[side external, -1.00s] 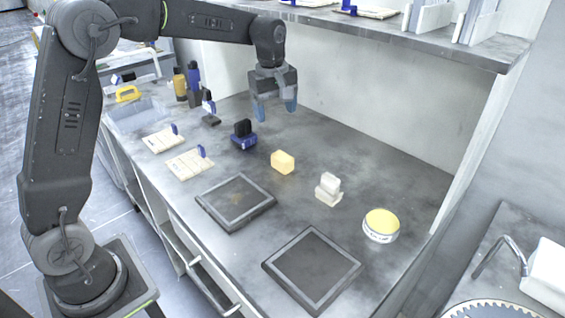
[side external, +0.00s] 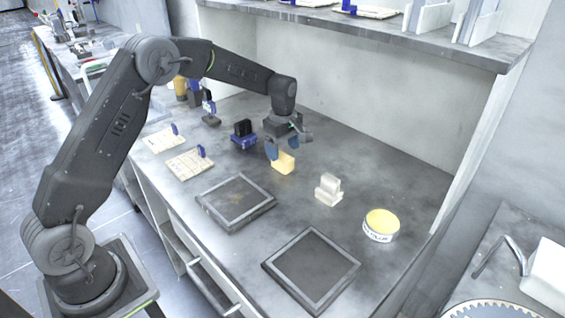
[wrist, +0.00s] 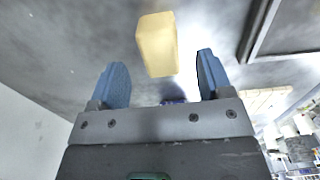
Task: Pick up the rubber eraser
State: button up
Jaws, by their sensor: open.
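A pale yellow block (side external: 285,164), which looks like the rubber eraser, sits on the grey bench top. My gripper (side external: 287,149) is open just above it, and one blue finger partly overlaps the block in the side view. In the wrist view the yellow block (wrist: 157,43) shows between and just beyond the two blue fingers of my gripper (wrist: 162,68). There is a gap on each side of it. I cannot see a finger touching it.
A whitish stepped block (side external: 328,190) and a round yellow-topped tin (side external: 381,225) stand to the right. Two dark square plates (side external: 235,202) lie in front. A blue and black item (side external: 243,136) stands close to the left. A shelf (side external: 400,38) overhangs the back.

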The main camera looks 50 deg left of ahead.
aim_at(283, 155)
notch_tip(283, 155, down, 5)
jog(key=shift+a, duration=0.15)
jog(key=shift+c, duration=0.3)
jog(key=c, duration=1.1)
jog(key=shift+r, duration=0.1)
jog(key=shift+r, duration=0.55)
notch_tip(283, 155, up, 3)
jog(key=shift+f, duration=0.15)
jog(key=s+a+r, duration=0.2)
jog(key=a, duration=0.1)
jog(key=s+a+r, duration=0.2)
jog(key=a, duration=0.1)
jog(key=s+a+r, duration=0.2)
jog(key=a+r, duration=0.1)
jog(key=shift+s+a, duration=0.25)
jog(key=shift+s, duration=0.1)
